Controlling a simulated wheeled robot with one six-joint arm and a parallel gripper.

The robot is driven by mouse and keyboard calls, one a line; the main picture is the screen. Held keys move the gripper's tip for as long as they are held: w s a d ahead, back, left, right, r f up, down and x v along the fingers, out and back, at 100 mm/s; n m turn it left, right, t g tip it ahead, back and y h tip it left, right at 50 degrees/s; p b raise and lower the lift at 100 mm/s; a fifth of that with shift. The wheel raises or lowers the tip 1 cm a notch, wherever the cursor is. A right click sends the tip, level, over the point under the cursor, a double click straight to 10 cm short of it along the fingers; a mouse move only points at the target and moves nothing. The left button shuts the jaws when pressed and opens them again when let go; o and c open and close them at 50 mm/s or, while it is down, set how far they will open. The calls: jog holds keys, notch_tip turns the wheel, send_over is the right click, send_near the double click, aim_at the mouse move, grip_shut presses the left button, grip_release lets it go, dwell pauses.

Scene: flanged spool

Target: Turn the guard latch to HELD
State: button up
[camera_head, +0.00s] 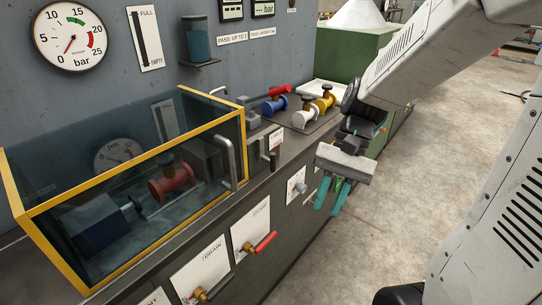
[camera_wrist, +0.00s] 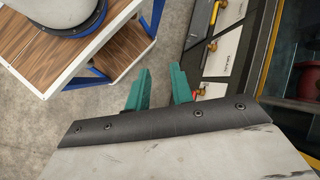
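A clear guard with a yellow frame (camera_head: 120,166) is down over the left part of the bench. A grey bar handle (camera_head: 228,162) is on its right end. A small dark lever (camera_head: 273,160) beside a white label (camera_head: 276,138), just right of the guard, looks like the guard latch; its setting is too small to read. Behind the guard panel sits a red flanged spool (camera_head: 172,182). My gripper (camera_head: 331,198) hangs in front of the bench, right of the lever and apart from it. Its green fingers are apart and empty, also in the wrist view (camera_wrist: 160,88).
Red-handled (camera_head: 263,243) and brass-ended (camera_head: 205,293) valves stick out from the bench front. Blue, white and yellow valve fittings (camera_head: 305,115) stand on the bench top. Gauges hang on the wall behind. The floor right of the bench (camera_head: 390,210) is clear.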

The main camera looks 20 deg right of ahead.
jog(key=w+f+m+t+y, duration=0.1)
jog(key=w+f+m+y, duration=0.35)
jog(key=w, duration=0.25)
jog(key=m+t+y, duration=0.6)
jog(key=m+t, duration=0.5)
jog(key=m, duration=0.2)
send_near(273, 156)
jog(key=w+a, duration=0.2)
jog(key=x, duration=0.7)
jog(key=shift+w+a+f, duration=0.1)
jog(key=shift+a+f, duration=0.15)
jog(key=shift+f, duration=0.05)
grip_shut()
